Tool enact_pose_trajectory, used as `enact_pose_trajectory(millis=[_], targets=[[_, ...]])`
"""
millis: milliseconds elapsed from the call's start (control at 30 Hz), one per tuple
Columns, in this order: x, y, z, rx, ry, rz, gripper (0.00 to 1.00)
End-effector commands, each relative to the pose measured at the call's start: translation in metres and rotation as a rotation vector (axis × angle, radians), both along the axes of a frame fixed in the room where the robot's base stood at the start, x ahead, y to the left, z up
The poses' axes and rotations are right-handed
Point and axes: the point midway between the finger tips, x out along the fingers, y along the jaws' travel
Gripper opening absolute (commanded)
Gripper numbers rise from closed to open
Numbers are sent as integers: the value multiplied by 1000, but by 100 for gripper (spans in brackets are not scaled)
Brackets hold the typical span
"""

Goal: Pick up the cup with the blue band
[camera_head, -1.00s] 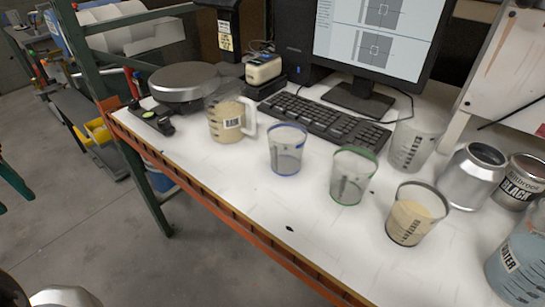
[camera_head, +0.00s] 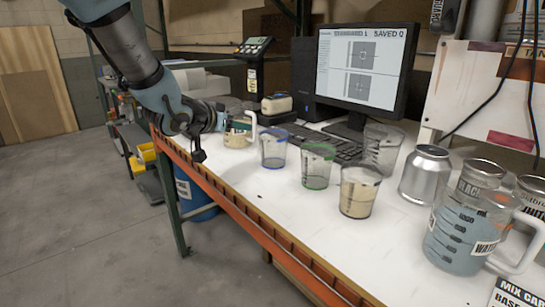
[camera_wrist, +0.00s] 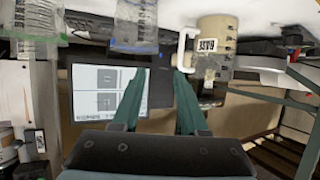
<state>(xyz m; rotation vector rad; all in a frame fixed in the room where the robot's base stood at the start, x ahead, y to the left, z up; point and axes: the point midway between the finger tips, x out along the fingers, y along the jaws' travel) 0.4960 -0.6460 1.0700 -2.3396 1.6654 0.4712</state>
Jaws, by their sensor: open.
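The clear cup with the blue band (camera_head: 273,150) stands upright on the white bench, between the tan-filled BASE pitcher (camera_head: 236,141) and the clear cup with the green band (camera_head: 318,168). My gripper (camera_head: 243,127) is at the BASE pitcher, left of the blue-banded cup and apart from it, partly hiding the pitcher. In the wrist view, which is upside down, its two teal fingers (camera_wrist: 160,72) are spread with nothing between them. There the blue-banded cup (camera_wrist: 135,27) is at the top, left of the pitcher's white handle (camera_wrist: 184,48).
A black-rimmed cup with tan liquid (camera_head: 359,193), another clear cup (camera_head: 382,150), a silver can (camera_head: 425,175) and a blue-filled pitcher (camera_head: 462,240) stand to the right. The keyboard (camera_head: 300,134) and monitor (camera_head: 363,72) are behind. Bare bench lies in front of the cups.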

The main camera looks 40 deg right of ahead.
Motion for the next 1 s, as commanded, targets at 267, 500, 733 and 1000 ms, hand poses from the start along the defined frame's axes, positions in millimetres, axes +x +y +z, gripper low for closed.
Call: enact_pose_trajectory(millis=[267,500,733,1000], targets=[[8,-38,-13,-6,-1,-13,43],[14,-52,-20,-6,-1,-10,43],[24,-73,-30,-4,-1,-11,43],[32,-93,-40,-7,-2,-9,43]])
